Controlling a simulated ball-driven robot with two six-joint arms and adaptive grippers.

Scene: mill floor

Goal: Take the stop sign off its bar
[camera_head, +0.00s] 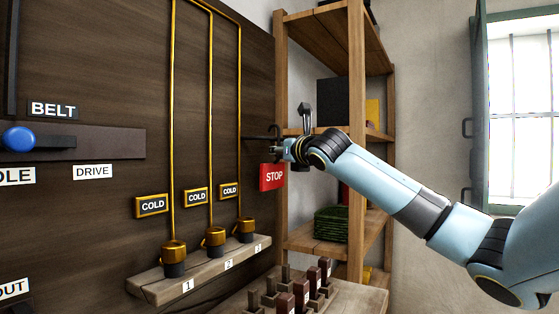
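The red stop sign (272,177) with white lettering hangs at the right edge of the dark wooden panel, below a thin dark bar (256,138) that sticks out from the panel. My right gripper (279,148) reaches in from the right and is at the bar, just above the sign. Its fingers are small and dark here and overlap the bar, so I cannot tell if they are open or shut, or whether they touch the sign. The sign's upper hanging part is hidden near the gripper. My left gripper is not in view.
A wooden shelf (361,70) stands right behind my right gripper, with a dark box (333,101) and green folded cloth (331,224). Brass pipes (210,100) run down the panel to a ledge (160,290). Several dark-handled pieces (302,292) stand on a lower wooden surface.

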